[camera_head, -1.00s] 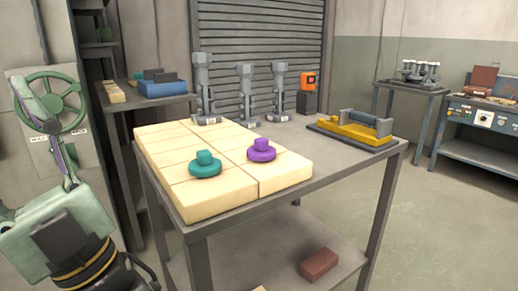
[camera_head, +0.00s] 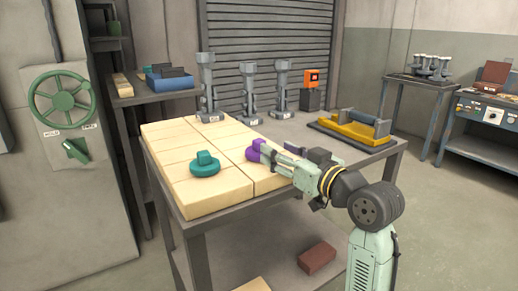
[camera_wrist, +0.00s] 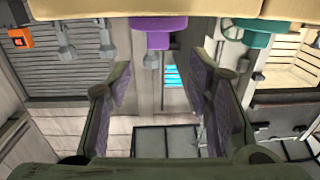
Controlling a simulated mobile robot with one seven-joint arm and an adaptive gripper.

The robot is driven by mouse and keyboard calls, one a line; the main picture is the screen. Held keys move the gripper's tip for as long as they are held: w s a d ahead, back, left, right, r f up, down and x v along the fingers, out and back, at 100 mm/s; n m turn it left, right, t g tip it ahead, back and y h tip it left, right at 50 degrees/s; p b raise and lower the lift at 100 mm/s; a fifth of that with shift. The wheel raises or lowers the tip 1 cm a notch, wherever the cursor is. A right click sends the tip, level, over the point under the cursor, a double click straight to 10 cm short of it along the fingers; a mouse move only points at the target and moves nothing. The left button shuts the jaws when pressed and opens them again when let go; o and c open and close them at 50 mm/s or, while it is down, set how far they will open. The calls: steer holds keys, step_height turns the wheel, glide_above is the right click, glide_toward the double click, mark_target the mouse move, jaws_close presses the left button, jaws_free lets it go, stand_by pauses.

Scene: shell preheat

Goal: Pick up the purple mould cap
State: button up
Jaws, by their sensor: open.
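The purple mould cap (camera_head: 253,150) sits on the cream block top near its right part, partly hidden behind my gripper in the head view. In the wrist view, which is upside down, the purple cap (camera_wrist: 160,34) shows at the top middle, just past the fingertips and roughly between their lines. My gripper (camera_head: 281,155) is open, with its two fingers (camera_wrist: 162,75) spread and nothing between them. It comes at the cap from the right, low over the table. The head view does not show clearly whether a fingertip touches the cap.
A teal cap (camera_head: 205,166) sits on the blocks to the left of the purple one. Grey stands (camera_head: 252,97) line the table's back. A yellow-and-grey fixture (camera_head: 352,129) stands at the right. A brown brick (camera_head: 317,258) lies on the lower shelf.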

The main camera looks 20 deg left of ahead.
mark_target(262, 142)
steer(key=p+x, duration=0.2)
steer(key=x, duration=0.6)
steer(key=shift+w+a+f, duration=0.2)
steer(key=shift+c, duration=0.4)
jaws_close()
